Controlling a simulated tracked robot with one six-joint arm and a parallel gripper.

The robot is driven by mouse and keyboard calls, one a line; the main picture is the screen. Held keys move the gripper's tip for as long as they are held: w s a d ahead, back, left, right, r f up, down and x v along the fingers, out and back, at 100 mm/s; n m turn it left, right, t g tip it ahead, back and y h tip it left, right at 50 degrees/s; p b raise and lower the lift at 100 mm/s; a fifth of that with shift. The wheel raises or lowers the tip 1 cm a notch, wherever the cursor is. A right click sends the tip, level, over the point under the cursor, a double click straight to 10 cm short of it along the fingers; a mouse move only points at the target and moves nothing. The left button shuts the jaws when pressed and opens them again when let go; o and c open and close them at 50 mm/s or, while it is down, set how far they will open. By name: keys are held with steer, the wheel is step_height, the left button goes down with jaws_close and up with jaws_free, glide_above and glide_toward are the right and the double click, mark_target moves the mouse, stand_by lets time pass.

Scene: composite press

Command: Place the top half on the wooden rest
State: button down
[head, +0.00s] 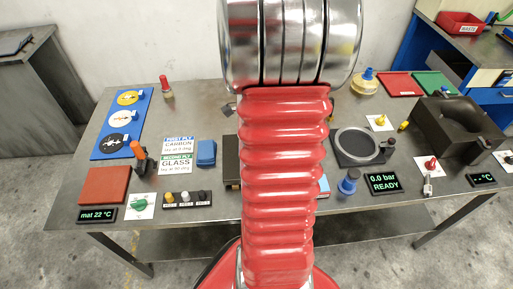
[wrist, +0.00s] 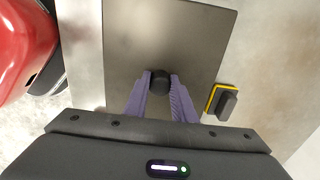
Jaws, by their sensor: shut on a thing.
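In the wrist view my gripper (wrist: 160,84) has its two purple fingers shut on a black round knob (wrist: 160,77). The knob stands on a flat dark grey plate (wrist: 165,35), which looks like the top half. I cannot tell whether the plate is lifted or resting on something. In the head view my red arm hides my gripper and the middle of the bench. A dark block (head: 232,150) shows partly at the left of the arm. I cannot tell whether it is the wooden rest, and no clear wooden rest shows elsewhere.
A black block with a yellow edge (wrist: 226,102) lies right of the plate. On the bench (head: 205,98), signs, a red mat (head: 104,185) and a blue dial board (head: 122,124) stand left. A ring fixture (head: 338,155), a display (head: 383,183) and a black mould (head: 455,125) stand right.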

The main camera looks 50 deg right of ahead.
steer(key=c, duration=1.5)
jaws_free()
steer(key=shift+r, duration=0.1)
step_height(320, 180, up, 12)
steer(key=shift+f, duration=0.1)
